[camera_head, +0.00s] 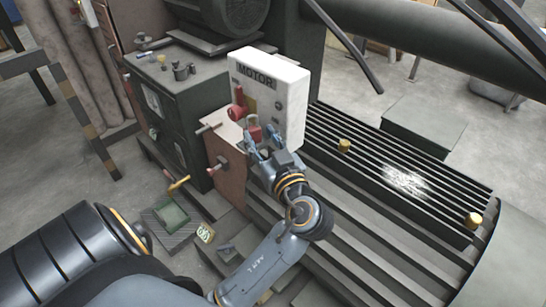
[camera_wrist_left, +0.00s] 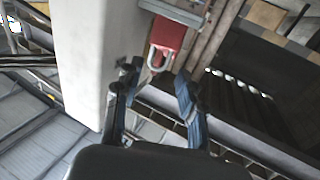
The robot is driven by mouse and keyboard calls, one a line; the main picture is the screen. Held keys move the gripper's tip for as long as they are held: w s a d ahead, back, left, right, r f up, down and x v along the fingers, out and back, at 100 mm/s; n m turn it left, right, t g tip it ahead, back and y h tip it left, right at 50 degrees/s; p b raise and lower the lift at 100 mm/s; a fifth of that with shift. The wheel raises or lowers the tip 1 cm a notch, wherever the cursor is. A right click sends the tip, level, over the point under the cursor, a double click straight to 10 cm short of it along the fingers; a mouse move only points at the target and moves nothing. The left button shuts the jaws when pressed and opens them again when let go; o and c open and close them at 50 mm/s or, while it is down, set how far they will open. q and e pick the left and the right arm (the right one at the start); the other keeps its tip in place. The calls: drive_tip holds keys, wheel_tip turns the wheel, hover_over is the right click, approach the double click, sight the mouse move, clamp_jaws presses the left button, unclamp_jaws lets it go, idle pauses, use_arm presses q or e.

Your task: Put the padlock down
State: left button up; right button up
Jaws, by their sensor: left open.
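A red padlock (camera_head: 254,133) with a grey shackle is in front of the white MOTOR box (camera_head: 272,92), close to its red switch handle (camera_head: 237,100). In the left wrist view the padlock (camera_wrist_left: 170,36) is at top centre, its shackle pointing toward my gripper. My left gripper (camera_head: 264,143) is open, close to the padlock. In the left wrist view its two fingers (camera_wrist_left: 155,90) are spread, with the padlock just beyond the tips and no clear contact. What supports the padlock is partly hidden. My right gripper is not in view.
A dark green cabinet (camera_head: 178,110) with small items on top stands to the left. A brown panel (camera_head: 227,165) with red-handled levers is below the padlock. Slatted dark rails (camera_head: 385,165) with yellow knobs run right. A green tray (camera_head: 171,214) is low at left.

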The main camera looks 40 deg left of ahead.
use_arm(q)
drive_tip(key=b+v, duration=0.1)
drive_tip(key=v, duration=0.7)
drive_tip(key=shift+b, duration=0.4)
